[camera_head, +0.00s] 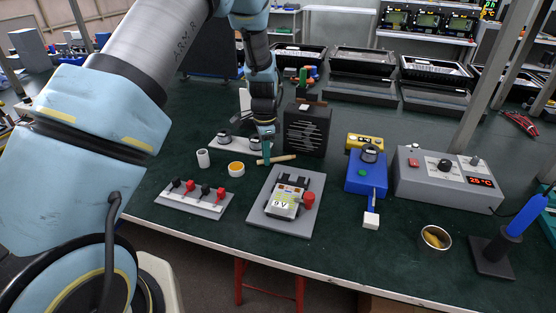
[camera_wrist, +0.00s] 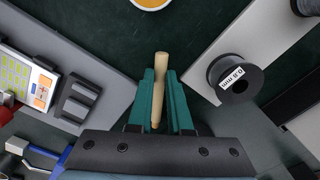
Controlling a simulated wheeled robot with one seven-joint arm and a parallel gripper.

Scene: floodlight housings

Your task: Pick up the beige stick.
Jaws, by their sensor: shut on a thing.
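The beige stick (camera_head: 277,160) is a short tapered wooden rod near the middle of the green bench in the head view. In the wrist view the stick (camera_wrist: 160,72) lies lengthwise between the two teal fingers. My gripper (camera_head: 266,156) is shut on the stick, as the wrist view of my gripper (camera_wrist: 160,98) also shows. The fingers cover part of the stick's sides. I cannot tell whether the stick is clear of the bench top.
A black box (camera_head: 307,128) stands close behind. A solder spool (camera_wrist: 236,78) sits on a grey base.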

